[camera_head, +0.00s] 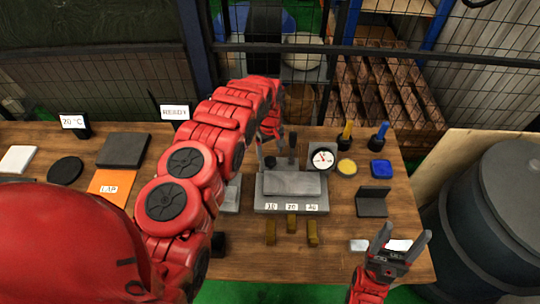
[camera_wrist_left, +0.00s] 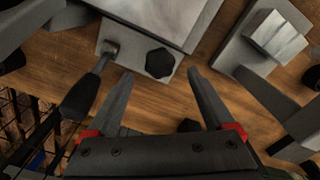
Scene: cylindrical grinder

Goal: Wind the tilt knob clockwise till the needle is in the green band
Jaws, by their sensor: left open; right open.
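The black tilt knob (camera_wrist_left: 160,63) sits on the edge of a grey block in the left wrist view, and it also shows in the head view (camera_head: 270,161). My left gripper (camera_wrist_left: 160,75) is open, its fingertips pointing at the knob with one on either side of it. I cannot tell how far above or beside it they are. The round white dial gauge (camera_head: 322,159) stands right of the knob. Its needle is too small to read against the coloured band. My right gripper (camera_head: 402,240) is open and empty near the table's front right.
A black lever (camera_wrist_left: 82,95) rises close beside the left gripper's finger. A wire fence runs behind.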

